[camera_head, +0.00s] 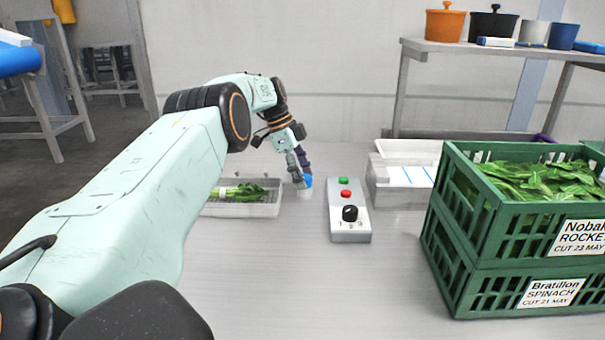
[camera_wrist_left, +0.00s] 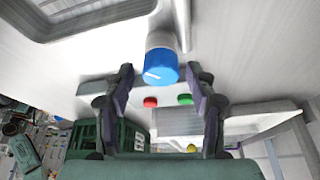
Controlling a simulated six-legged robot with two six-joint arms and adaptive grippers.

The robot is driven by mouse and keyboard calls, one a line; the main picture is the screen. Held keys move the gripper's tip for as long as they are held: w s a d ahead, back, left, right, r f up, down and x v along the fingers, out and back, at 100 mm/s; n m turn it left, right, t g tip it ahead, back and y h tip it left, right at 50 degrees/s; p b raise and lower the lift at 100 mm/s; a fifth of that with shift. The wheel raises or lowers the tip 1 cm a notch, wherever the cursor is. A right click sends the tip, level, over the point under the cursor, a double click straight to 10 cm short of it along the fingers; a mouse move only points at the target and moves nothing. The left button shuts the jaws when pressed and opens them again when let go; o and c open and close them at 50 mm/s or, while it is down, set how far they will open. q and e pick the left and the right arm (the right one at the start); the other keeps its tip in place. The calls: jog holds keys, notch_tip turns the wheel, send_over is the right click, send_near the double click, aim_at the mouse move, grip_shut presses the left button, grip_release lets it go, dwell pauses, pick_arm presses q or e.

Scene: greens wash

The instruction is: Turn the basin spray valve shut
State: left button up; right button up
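The spray valve is a blue round knob (camera_head: 307,181) with a white mark on its face, beside the right end of the basin (camera_head: 240,211). In the left wrist view the blue knob (camera_wrist_left: 160,68) sits on a pale stem, and its white mark lies slanted at the left of the face. My left gripper (camera_head: 299,172) is at the knob, partly covering it in the head view. In the wrist view its two fingers (camera_wrist_left: 161,82) are apart, one on each side of the knob, with visible gaps. My right gripper is not in view.
A grey control box (camera_head: 349,232) with green and red buttons and a black dial stands right of the knob. Leafy greens (camera_head: 245,193) lie in the basin. Stacked green crates (camera_head: 437,240) of leaves stand at the right. A shelf (camera_head: 420,46) with pots is behind. The front counter is clear.

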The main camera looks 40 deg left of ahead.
pick_arm(q)
jog(key=shift+a+r, duration=0.1)
jog(key=v, duration=0.7)
jog(key=shift+s+r, duration=0.2)
jog(key=shift+r, duration=0.05)
jog(key=shift+w+f, duration=0.1)
dwell(0.5)
